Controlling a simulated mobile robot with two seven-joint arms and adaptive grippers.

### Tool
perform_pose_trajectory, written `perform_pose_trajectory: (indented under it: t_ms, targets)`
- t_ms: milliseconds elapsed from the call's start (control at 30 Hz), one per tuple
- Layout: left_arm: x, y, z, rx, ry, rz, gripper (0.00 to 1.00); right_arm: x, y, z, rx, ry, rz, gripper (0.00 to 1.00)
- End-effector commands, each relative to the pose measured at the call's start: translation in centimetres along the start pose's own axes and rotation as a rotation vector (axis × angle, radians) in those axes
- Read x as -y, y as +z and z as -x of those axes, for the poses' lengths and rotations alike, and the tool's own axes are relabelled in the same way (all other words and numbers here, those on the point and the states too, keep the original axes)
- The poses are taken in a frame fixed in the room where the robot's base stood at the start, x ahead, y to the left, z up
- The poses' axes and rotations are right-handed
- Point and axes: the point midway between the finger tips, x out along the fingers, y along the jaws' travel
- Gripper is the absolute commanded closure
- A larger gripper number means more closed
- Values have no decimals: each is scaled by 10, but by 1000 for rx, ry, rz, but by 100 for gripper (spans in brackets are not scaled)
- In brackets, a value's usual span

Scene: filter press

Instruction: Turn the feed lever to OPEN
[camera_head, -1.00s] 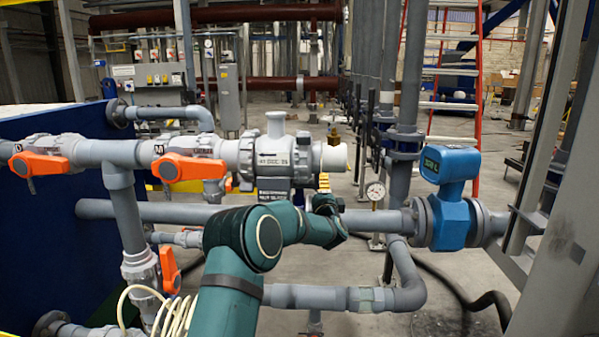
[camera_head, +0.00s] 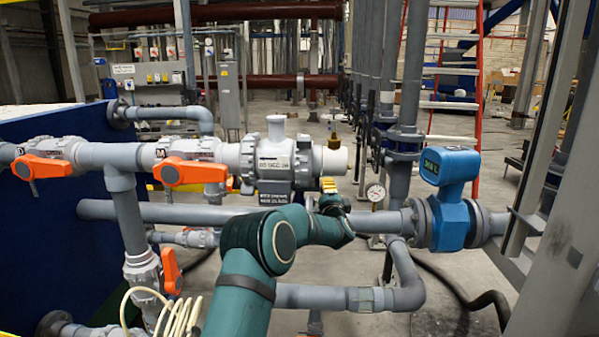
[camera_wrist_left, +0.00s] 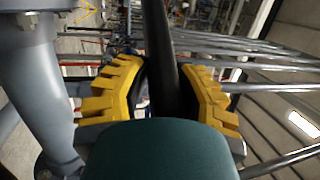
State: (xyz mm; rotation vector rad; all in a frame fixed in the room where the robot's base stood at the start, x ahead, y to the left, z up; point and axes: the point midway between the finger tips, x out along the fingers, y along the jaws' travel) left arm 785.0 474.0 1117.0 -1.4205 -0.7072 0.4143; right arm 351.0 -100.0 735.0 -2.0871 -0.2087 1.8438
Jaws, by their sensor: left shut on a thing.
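My left gripper (camera_head: 335,204) is in the middle of the head view, below the white end of the grey pipe fitting. In the left wrist view its yellow fingers (camera_wrist_left: 163,92) stand on either side of a long dark bar (camera_wrist_left: 160,45), shut on it. The bar runs up the picture; its lower end is hidden behind my wrist. I cannot tell from the head view which way the bar points, and no OPEN mark is readable. It may be the feed lever. My right gripper is not in view.
Orange valve handles (camera_head: 190,170) sit on the grey pipes at left. A blue flow meter (camera_head: 450,190) stands at right on the pipe, with a round gauge (camera_head: 375,192) left of it. A grey pipe (camera_wrist_left: 40,85) stands close to the gripper's left side in the wrist view.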

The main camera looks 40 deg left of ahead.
Motion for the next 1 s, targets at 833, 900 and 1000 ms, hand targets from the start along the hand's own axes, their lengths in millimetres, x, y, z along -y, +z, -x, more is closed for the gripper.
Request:
perform_pose_trajectory:
  t_ms: [833,900,1000]
  targets:
    - [3,-35,-20,-6,-9,2,95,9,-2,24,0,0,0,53]
    - [3,-39,-23,-5,-10,2,95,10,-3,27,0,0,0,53]
    - [2,-44,-28,-5,-10,3,95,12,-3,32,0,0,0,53]
